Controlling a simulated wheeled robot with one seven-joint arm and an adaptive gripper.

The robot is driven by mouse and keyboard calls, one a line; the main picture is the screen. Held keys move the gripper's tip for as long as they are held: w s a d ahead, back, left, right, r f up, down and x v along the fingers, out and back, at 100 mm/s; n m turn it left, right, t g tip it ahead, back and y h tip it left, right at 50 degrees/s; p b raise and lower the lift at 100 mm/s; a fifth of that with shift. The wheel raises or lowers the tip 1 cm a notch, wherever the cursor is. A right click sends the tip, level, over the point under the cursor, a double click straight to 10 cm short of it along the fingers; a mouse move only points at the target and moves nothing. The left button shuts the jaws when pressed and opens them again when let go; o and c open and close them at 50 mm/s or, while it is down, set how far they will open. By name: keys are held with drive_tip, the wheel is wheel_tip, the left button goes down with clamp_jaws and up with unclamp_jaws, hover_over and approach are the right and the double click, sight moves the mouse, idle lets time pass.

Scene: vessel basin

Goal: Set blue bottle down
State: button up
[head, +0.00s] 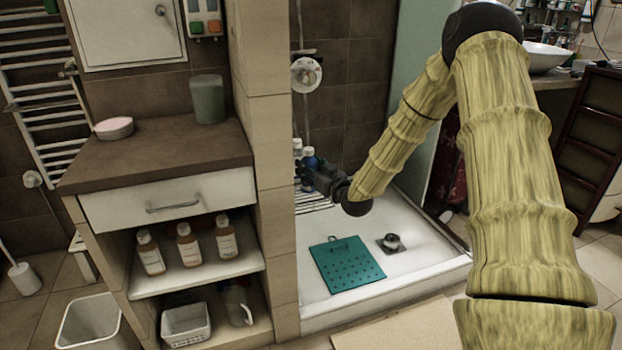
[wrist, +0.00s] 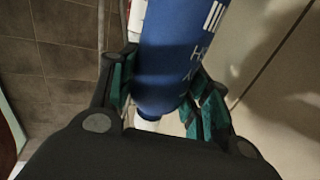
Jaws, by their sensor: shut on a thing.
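The blue bottle (wrist: 180,50) fills the middle of the wrist view, with white lettering on its side. My gripper (wrist: 165,100) is shut on it, with a teal-padded finger on either side. In the head view the bottle (head: 309,157) shows only its upper part above my gripper (head: 305,175), at the back left of the shower tray. A wire rack (head: 313,203) shows just below the gripper. Whether the bottle's base touches the rack cannot be told, as the gripper hides it.
A white bottle (head: 297,146) stands close by the blue one. The shower tray (head: 408,262) holds a teal mat (head: 346,264) and a drain (head: 391,243). A tiled pillar (head: 265,150) stands close on the left. A cabinet (head: 150,160) with several orange bottles is further left.

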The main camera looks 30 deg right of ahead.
drive_tip(key=shift+f+b, duration=0.35)
drive_tip(key=shift+f, duration=1.3)
drive_tip(key=shift+f, duration=0.2)
drive_tip(key=o, duration=1.1)
drive_tip(key=shift+r, duration=0.1)
